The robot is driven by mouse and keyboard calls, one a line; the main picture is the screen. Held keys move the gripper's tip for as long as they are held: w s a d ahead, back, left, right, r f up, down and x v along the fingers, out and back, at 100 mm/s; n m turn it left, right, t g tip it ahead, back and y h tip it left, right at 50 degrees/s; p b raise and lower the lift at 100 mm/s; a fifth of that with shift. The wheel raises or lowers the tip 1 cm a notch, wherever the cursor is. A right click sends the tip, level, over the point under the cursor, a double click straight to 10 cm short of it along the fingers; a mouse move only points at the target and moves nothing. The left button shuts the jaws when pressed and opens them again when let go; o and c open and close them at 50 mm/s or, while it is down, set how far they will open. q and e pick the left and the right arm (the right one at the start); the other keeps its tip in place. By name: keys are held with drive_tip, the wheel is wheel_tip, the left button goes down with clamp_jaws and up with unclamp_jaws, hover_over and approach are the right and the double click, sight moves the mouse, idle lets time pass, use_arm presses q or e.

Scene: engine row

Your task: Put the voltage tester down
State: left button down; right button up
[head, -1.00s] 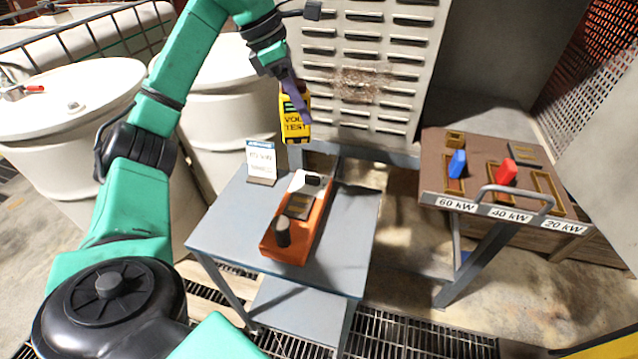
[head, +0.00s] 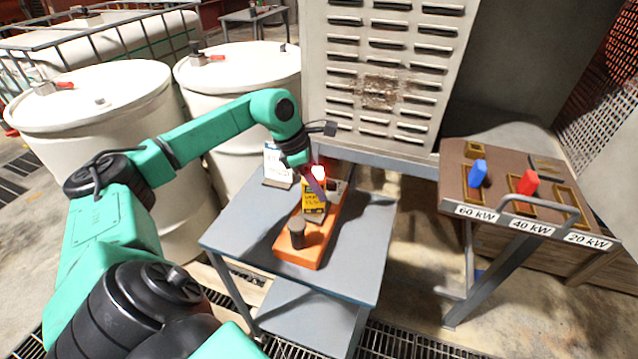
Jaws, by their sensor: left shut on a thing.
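The yellow voltage tester (head: 314,204) is upright in my left gripper (head: 314,178), which is shut on it. The tester is at or just above the orange tray (head: 290,249) on the grey table (head: 232,233); I cannot tell whether it touches. It hides the middle of the tray. A dark cylinder (head: 297,233) stands at the tray's near end. A white item at the tray's far end is partly hidden behind the gripper. My right gripper is not in view.
A small white sign (head: 278,164) stands at the table's back left. A brown board (head: 452,181) to the right holds a blue block (head: 478,173) and a red block (head: 527,182), with kW labels. White drums (head: 100,125) stand behind my left arm. The table's left side is clear.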

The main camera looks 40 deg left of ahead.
use_arm(q)
drive_tip(key=shift+w, duration=0.1)
drive_tip(key=c, duration=0.8)
unclamp_jaws()
drive_tip(key=shift+f, duration=0.15)
drive_tip(key=o, duration=0.5)
drive_tip(key=shift+r, duration=0.25)
drive_tip(key=shift+a+r, duration=0.2)
drive_tip(key=shift+r, duration=0.15)
drive_tip(key=v, duration=1.1)
drive_tip(key=shift+d+b, duration=0.1)
drive_tip(key=shift+b, duration=0.3)
